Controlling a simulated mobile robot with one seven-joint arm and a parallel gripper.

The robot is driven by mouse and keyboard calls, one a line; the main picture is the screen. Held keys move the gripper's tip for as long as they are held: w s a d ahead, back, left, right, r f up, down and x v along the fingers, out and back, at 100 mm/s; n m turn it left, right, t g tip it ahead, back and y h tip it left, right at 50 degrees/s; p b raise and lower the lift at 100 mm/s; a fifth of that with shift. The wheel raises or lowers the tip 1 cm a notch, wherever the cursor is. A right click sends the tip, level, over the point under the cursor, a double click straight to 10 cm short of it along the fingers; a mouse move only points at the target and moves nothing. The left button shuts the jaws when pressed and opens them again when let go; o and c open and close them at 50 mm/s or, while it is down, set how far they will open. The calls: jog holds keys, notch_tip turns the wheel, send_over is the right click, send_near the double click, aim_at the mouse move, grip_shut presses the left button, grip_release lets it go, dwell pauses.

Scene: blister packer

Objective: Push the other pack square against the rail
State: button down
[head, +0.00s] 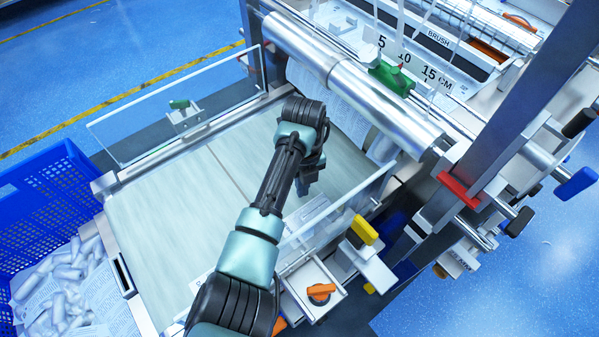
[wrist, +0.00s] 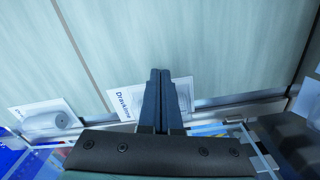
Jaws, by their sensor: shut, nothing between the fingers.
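My gripper (wrist: 160,72) is shut and empty, its fingers pointing down over the pale table. A white pack with dark lettering (wrist: 120,102) lies beneath or just behind the fingers, which hide its middle; contact is unclear. Another white pack (wrist: 30,108), with a pale rounded form on it, lies to the left, near the table edge. The metal rail (wrist: 240,101) runs along the near edge of the table, partly hidden by my gripper. Whether either pack touches it is unclear. In the head view my gripper (head: 305,188) is low, near a pale pack (head: 312,208) beside the clear guard.
The pale table (head: 150,215) is mostly clear on the left. A clear guard (head: 340,208) stands along its right side, another (head: 150,95) on the far left. Steel rollers (head: 350,85) cross the back.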

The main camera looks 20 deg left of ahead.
aim_at(309, 204)
jog(key=shift+s+d, duration=0.65)
jog(key=shift+s, duration=0.15)
jog(key=shift+s+d+r+p, duration=0.25)
jog(key=shift+s+d+p, duration=0.15)
jog(key=shift+p, duration=0.8)
jog(key=shift+s+d+f, duration=0.25)
jog(key=shift+s+f, duration=0.05)
jog(key=shift+f, duration=0.1)
notch_tip(309, 204, up, 14)
jog(key=p, duration=0.2)
jog(key=shift+w+a+f, duration=0.2)
jog(key=shift+w+a, duration=0.1)
jog(key=shift+a, duration=0.05)
